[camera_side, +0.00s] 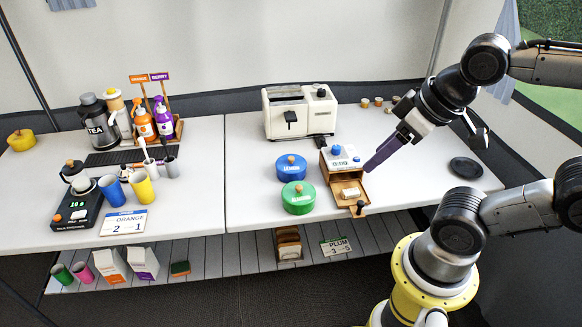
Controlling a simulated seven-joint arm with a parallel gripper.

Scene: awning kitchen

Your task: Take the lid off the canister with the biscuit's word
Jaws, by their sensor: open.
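Two round canisters stand right of the table seam. The blue canister (291,169) reads LEMON, and the green canister (298,200) has a word too small to read surely. Both have lids with wooden knobs. A small wooden box (329,171) with a white top stands to their right, its front drawer (345,203) pulled out. A pale block (351,192), perhaps the biscuit, lies in the drawer; I cannot read a word on it. My gripper (372,167), with purple finger parts, is open just right of the box, pointing down and left. Contact with the box is unclear.
A white toaster (299,112) stands behind. A dark disc (466,167) lies at right. Table left of the canisters is clear.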

